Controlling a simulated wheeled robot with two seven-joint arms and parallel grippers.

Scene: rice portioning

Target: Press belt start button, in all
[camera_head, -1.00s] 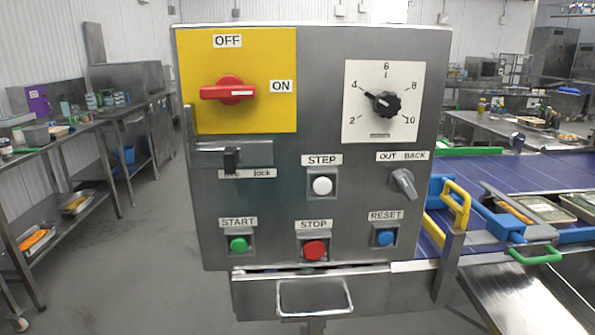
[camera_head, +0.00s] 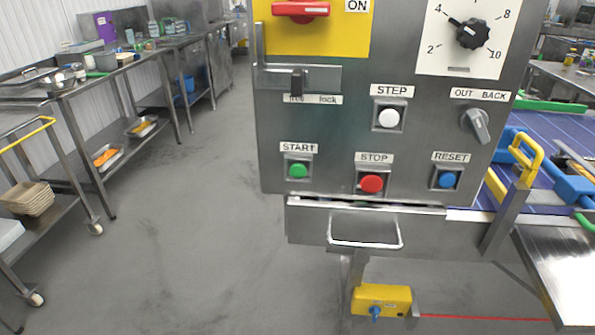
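The green START button (camera_head: 298,170) sits at the lower left of the grey control panel (camera_head: 330,130), under its START label. The red STOP button (camera_head: 371,183) and the blue RESET button (camera_head: 447,180) are to its right. The white STEP button (camera_head: 388,118) is above STOP. The red main switch (camera_head: 301,9) lies horizontal, its handle reaching toward the ON label. The lock slider (camera_head: 297,83) is nearer the "free" label. The OUT/BACK knob (camera_head: 476,125) is tilted. The dial (camera_head: 472,34) points near 4. Neither gripper is in view.
The blue belt (camera_head: 550,130) with yellow and blue guides runs off to the right. A handle (camera_head: 365,231) juts below the panel. A yellow box (camera_head: 382,301) stands low beneath it. Steel tables and a cart with stacked trays (camera_head: 27,199) line the left. The floor between is clear.

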